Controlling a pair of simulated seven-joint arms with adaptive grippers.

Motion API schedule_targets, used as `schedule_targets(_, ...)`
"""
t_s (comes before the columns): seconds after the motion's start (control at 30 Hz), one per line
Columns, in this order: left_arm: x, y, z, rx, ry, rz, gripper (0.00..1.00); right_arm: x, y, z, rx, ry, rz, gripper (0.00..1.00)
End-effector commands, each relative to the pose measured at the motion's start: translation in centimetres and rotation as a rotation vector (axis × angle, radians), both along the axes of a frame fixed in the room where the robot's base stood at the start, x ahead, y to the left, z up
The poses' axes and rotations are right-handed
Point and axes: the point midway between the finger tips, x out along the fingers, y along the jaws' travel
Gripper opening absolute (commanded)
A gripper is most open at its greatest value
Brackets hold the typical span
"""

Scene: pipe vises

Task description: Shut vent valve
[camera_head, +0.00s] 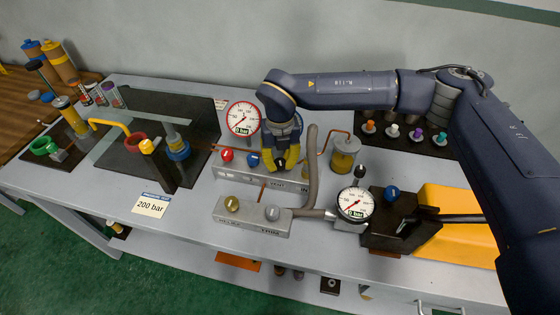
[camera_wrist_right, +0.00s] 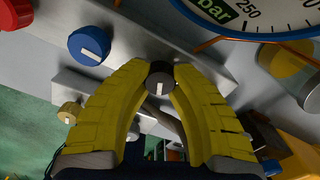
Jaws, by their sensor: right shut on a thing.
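A black knob (camera_head: 281,163) with a white mark sits at the right of a row on the grey valve block (camera_head: 232,172); I take it as the vent valve, though the block's lettering is hard to read. My right gripper (camera_head: 279,158), with yellow fingers, comes down on it from above. In the wrist view the black knob (camera_wrist_right: 160,76) sits between the tips of the two yellow fingers (camera_wrist_right: 160,82), which are shut on it. Its white mark points nearly straight down in that view. My left gripper is in neither view.
A red knob (camera_head: 227,155) and a blue knob (camera_head: 253,159) stand left of the black one. A lower block carries a brass knob (camera_head: 232,204) and a silver knob (camera_head: 271,213). Two gauges (camera_head: 242,118) (camera_head: 355,204) read 0 bar. A hose (camera_head: 312,165) rises close right of the gripper.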

Motion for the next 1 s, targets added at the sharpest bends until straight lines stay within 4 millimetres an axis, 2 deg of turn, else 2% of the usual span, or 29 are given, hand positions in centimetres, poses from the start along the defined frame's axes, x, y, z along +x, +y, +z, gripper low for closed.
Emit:
schedule_targets(0.2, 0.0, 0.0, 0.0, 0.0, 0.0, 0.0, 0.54, 0.01, 0.01, 0.03, 0.001, 0.0, -0.174, 0.0)
schedule_targets(0.5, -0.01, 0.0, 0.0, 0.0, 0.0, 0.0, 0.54, 0.03, 0.02, 0.04, 0.001, 0.0, -0.341, 0.0)
schedule_targets(1.0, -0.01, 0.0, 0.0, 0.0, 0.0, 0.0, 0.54, 0.02, 0.0, 0.02, 0.001, 0.0, -0.42, 0.0)
